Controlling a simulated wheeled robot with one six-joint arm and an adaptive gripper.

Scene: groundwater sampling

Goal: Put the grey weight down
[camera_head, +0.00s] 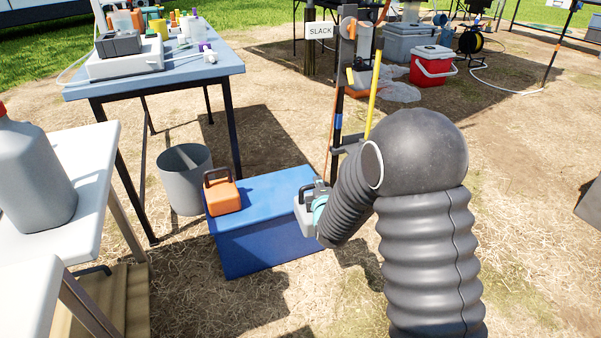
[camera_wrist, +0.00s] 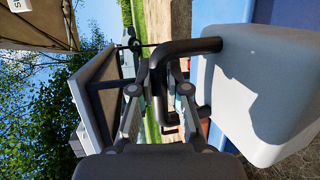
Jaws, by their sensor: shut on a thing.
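The grey weight (camera_head: 304,217) is a pale block with a black handle. My gripper (camera_head: 321,203) is shut on that handle; the wrist view shows the fingers (camera_wrist: 160,92) around it and the block (camera_wrist: 275,95) beyond. In the head view the weight overlaps the right end of a blue box (camera_head: 268,240), and my arm hides part of it. I cannot tell whether the weight touches the box top. An orange weight (camera_head: 222,198) with a dark handle sits on the left part of the box.
A grey bucket (camera_head: 185,180) stands left of the box, by a blue-topped table (camera_head: 150,82) with equipment. A white table (camera_head: 85,160) with a grey jug (camera_head: 32,175) is at left. A post with a SLACK sign (camera_head: 319,31) stands behind. The box top between the weights is clear.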

